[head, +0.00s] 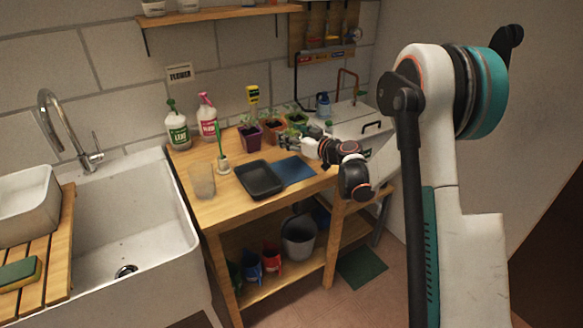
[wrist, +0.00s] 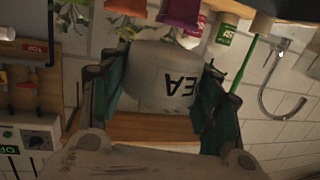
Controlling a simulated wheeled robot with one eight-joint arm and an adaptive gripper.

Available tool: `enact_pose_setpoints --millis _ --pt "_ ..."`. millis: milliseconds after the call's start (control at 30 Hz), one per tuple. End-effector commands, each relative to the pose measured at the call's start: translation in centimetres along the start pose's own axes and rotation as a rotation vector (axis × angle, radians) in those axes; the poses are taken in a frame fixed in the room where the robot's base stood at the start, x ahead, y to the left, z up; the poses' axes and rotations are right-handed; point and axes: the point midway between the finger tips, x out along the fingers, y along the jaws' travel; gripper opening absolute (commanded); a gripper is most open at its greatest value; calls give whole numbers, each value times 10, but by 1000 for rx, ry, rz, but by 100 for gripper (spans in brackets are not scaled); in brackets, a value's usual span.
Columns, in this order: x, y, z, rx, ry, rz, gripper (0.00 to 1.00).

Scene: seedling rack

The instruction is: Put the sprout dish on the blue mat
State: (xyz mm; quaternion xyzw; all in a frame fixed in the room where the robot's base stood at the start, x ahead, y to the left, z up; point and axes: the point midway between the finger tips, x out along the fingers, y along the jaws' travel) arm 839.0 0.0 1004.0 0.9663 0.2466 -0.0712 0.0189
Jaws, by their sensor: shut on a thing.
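In the wrist view my gripper (wrist: 165,85) is shut on a pale grey-white dish, the sprout dish (wrist: 160,72), between its two teal-padded fingers. Dark letters ending in "EA" show upside down on its side, and some green sprouts show beside its rim. In the head view my gripper (head: 289,142) is over the right part of the wooden bench, just behind the blue mat (head: 294,171). The dish is hard to make out there. The mat lies flat, right of the black tray, and its visible part is bare.
A black tray (head: 259,180) adjoins the mat on the left. Potted seedlings (head: 250,137) stand behind. A clear cup (head: 202,180), a white pot with a green stick (head: 223,165) and spray bottles (head: 178,130) stand left. A pale box (head: 350,125) is at the right.

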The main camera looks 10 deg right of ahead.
Motion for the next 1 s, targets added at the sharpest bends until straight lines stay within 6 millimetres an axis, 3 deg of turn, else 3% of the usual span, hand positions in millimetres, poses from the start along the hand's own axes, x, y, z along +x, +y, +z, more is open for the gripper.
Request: enact_pose_setpoints --millis 33,100,233,467,733,1000 --pt "2 0 17 0 0 0 32" --pt "5 0 32 0 0 0 32" --pt "8 0 52 0 0 0 32" --pt "9 0 65 0 0 0 32" --pt "15 0 101 0 0 1 32" --pt "15 0 102 0 0 1 32"
